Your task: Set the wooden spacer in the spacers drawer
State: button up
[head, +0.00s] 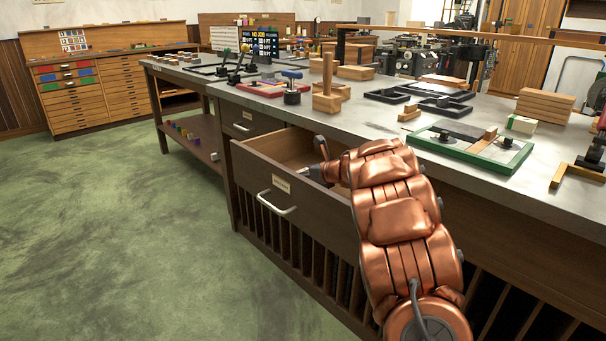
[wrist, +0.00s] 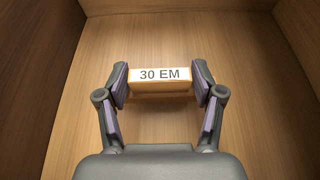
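The wooden spacer (wrist: 160,88) is a small light-wood block with a white "30 EM" label, seen in the wrist view. My gripper (wrist: 160,82) has its two purple-padded fingers at the spacer's two ends, and the pads appear to press on it. The spacer is within the open drawer's walls, over its wooden floor; whether it touches the floor is unclear. In the head view the pulled-out drawer (head: 263,180) has a metal handle and a small label too small to read. My arm reaches into it and hides its right part. The spacer is hidden in the head view.
The grey workbench top (head: 375,128) above the drawer holds a green-framed tray (head: 470,152), dark trays (head: 430,98), and a wooden block with a post (head: 327,100). A shut drawer (head: 243,124) lies further left. The green floor (head: 110,220) at left is clear.

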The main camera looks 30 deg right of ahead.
jog(key=shift+o, duration=1.3)
jog(key=shift+r, duration=0.15)
jog(key=shift+s, duration=0.1)
jog(key=p+v, duration=0.1)
jog(key=v, duration=1)
jog(key=shift+s+d+r, duration=0.1)
jog(key=shift+s+d, duration=0.05)
jog(key=shift+s, duration=0.25)
